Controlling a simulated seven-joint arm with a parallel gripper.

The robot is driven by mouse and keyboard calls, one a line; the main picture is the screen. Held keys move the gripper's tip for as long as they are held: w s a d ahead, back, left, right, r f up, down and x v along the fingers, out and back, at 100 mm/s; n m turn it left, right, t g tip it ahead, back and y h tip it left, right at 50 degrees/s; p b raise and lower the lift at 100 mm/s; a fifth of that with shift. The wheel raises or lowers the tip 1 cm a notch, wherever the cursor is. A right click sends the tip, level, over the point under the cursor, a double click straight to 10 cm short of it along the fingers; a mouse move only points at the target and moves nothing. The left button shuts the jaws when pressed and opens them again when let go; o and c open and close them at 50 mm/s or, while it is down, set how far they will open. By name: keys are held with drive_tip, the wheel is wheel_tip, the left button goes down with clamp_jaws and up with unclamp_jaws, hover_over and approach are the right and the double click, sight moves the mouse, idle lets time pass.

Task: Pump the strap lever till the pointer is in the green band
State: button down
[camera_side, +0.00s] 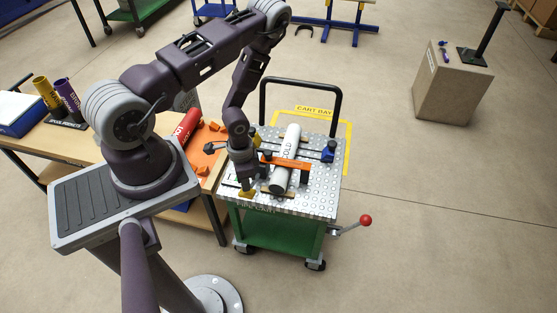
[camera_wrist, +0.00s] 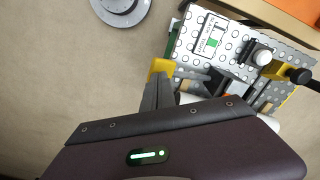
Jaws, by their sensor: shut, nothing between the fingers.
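A white pipe marked COLD (camera_side: 291,150) lies across the studded cart top (camera_side: 315,185), with an orange strap (camera_side: 293,165) over it. My gripper (camera_side: 247,193), with yellow fingertips, is shut and empty, low at the cart's near left corner. One yellow fingertip (camera_wrist: 160,68) shows in the wrist view, beside the cart edge and apart from the gauge. The gauge plate (camera_wrist: 210,36) has a small green band; I cannot make out where its pointer stands. To its right are a pale round knob (camera_wrist: 262,55) and a black knob (camera_wrist: 299,75) on a yellow part. I cannot tell which part is the strap lever.
A blue clamp-like part (camera_side: 329,151) stands at the cart top's right. The cart's black push handle (camera_side: 301,81) rises behind. A red-balled lever (camera_side: 365,220) sticks out at lower right. A wooden bench (camera_side: 70,140) with tubes stands left.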

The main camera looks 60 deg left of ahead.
sight(247, 195)
idle(0.4)
drive_tip(key=shift+f, duration=3.3)
drive_tip(key=shift+w, duration=0.1)
drive_tip(key=shift+r, duration=3.3)
drive_tip(key=shift+f, duration=3.4)
drive_tip(key=shift+r, duration=3.4)
drive_tip(key=shift+f, duration=0.1)
